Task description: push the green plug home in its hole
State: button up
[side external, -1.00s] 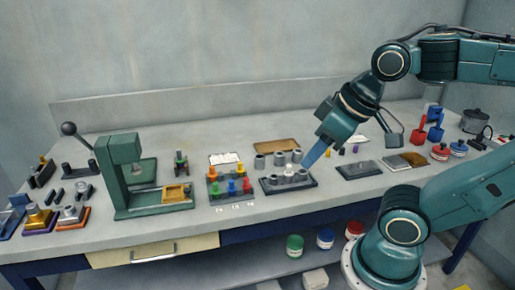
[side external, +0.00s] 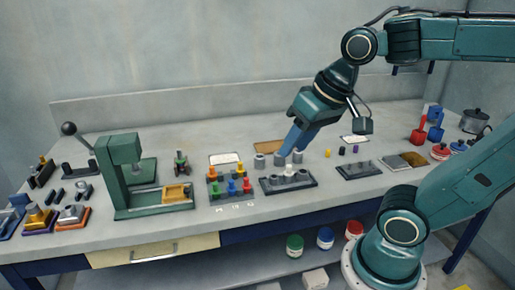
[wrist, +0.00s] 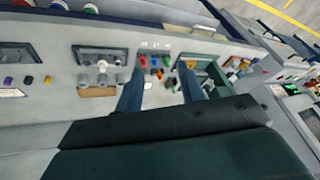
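The green plug (side external: 215,190) stands at the left end of the front row of a dark rack (side external: 232,200) with several coloured plugs. Beside it are a blue plug (side external: 232,188) and a red plug (side external: 247,186). In the wrist view the green plug (wrist: 166,59) shows small, beyond the gap between my fingers. How deep it sits in its hole is too small to tell. My gripper (side external: 284,152) is to the right of the rack, above the bench and over the grey cylinders. In the wrist view my gripper (wrist: 160,97) is open with nothing between its fingers.
A dark block with grey posts (side external: 290,184) is right of the rack, with grey cylinders (side external: 279,160) behind it. A green press (side external: 122,175) stands on the left. A small black stand (side external: 181,164) is behind the rack. Bare bench lies along the back wall.

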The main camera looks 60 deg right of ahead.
jog(key=w+m+g, duration=0.1)
jog(key=w+m, duration=0.4)
jog(key=w, duration=0.2)
jog(key=m+g+y, duration=0.2)
jog(key=m+y, duration=0.2)
jog(key=m, duration=1.2)
send_near(216, 183)
jog(key=x, duration=0.2)
jog(key=shift+a+f, duration=0.3)
jog(key=shift+a, duration=0.1)
jog(key=shift+w+a+f, duration=0.1)
jog(key=shift+a+f, duration=0.05)
jog(key=shift+f, duration=0.3)
jog(key=shift+f, duration=0.1)
jog(key=shift+x, duration=2.5)
jog(key=shift+w, duration=0.1)
